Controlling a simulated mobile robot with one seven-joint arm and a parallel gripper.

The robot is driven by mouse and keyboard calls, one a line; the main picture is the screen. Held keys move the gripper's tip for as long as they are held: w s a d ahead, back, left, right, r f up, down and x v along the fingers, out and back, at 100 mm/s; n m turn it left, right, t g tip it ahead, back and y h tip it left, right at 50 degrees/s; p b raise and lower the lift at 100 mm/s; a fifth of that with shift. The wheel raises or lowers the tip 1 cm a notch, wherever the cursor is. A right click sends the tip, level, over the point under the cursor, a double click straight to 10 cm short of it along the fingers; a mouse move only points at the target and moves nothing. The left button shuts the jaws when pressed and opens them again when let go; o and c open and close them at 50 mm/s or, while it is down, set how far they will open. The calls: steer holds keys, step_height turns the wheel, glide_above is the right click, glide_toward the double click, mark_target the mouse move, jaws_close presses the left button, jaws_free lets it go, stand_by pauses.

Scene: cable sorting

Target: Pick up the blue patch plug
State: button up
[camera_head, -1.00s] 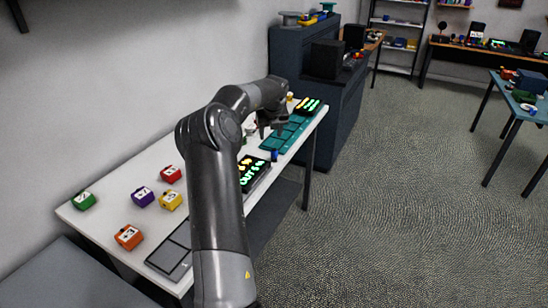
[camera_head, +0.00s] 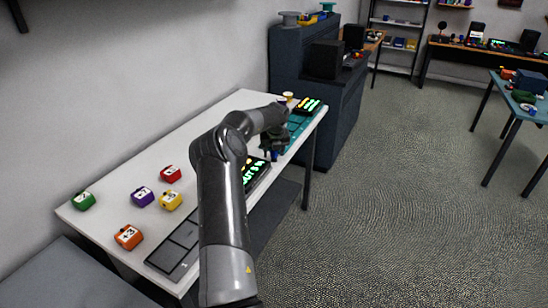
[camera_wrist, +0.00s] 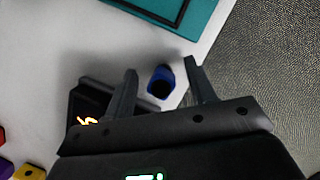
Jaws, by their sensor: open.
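The blue patch plug (camera_wrist: 161,82) stands on the white table in the wrist view, with a dark round opening on top. It lies between and just beyond the two fingers of my gripper (camera_wrist: 160,80), which is open and empty. In the head view my gripper (camera_head: 273,146) is over the table's front edge, near the teal tray. Only a small blue bit of the plug (camera_head: 274,155) shows there, mostly hidden by my gripper.
A dark display box (camera_head: 257,172) with lit text stands close beside the plug. The teal tray (camera_head: 299,128) lies beyond, a dark tray (camera_head: 172,254) nearer. Several coloured blocks, such as a red one (camera_head: 171,174), sit at the left of the white table (camera_head: 115,181).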

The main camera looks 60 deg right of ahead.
steer(key=shift+w+d+f, duration=0.1)
steer(key=shift+f, duration=0.25)
steer(key=shift+c, duration=0.5)
steer(key=c, duration=1)
steer(key=shift+r, duration=0.15)
